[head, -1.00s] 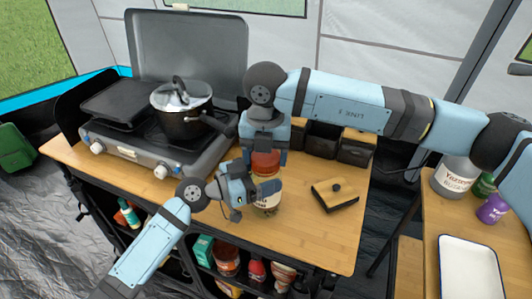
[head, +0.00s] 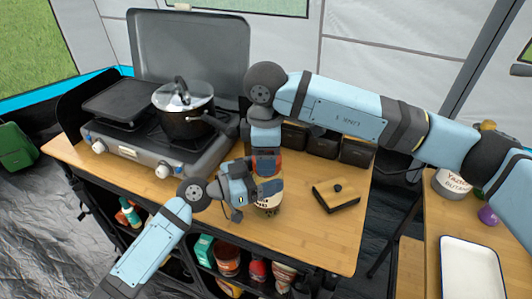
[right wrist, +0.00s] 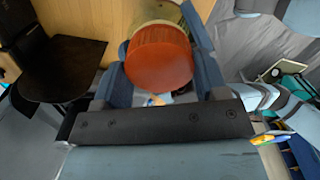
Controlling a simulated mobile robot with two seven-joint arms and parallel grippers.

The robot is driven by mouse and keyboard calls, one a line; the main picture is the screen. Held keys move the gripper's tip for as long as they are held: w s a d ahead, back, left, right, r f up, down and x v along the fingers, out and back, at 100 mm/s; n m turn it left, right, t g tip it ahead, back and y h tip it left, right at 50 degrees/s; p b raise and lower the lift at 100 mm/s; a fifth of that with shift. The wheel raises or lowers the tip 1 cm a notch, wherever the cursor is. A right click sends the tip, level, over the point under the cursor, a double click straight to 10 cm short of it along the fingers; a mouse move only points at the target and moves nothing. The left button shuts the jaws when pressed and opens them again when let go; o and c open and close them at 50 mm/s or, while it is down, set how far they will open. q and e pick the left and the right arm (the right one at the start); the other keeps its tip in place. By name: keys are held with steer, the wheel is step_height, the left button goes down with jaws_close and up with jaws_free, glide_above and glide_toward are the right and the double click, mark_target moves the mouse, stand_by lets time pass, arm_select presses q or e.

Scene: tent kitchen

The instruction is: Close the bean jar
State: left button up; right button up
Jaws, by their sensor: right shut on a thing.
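The bean jar (head: 268,206) stands upright near the front of the wooden counter, its pale label partly showing. Its orange-red lid (right wrist: 159,56) shows from above in the right wrist view, between the fingers. My right gripper (head: 266,168) points down over the jar and is shut on the lid. In the head view the fingers hide most of the lid. My left gripper (head: 262,190) is at the jar's side, in front of its upper body. Its fingertips are hard to make out, so I cannot tell whether they grip the jar.
A stove (head: 150,145) with a lidded pot (head: 187,122) stands at the left. A white tray (head: 470,272) is on the right table. The counter's front right is clear.

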steer(key=o, duration=0.9)
steer(key=shift+r, duration=2.3)
steer(key=shift+c, duration=0.5)
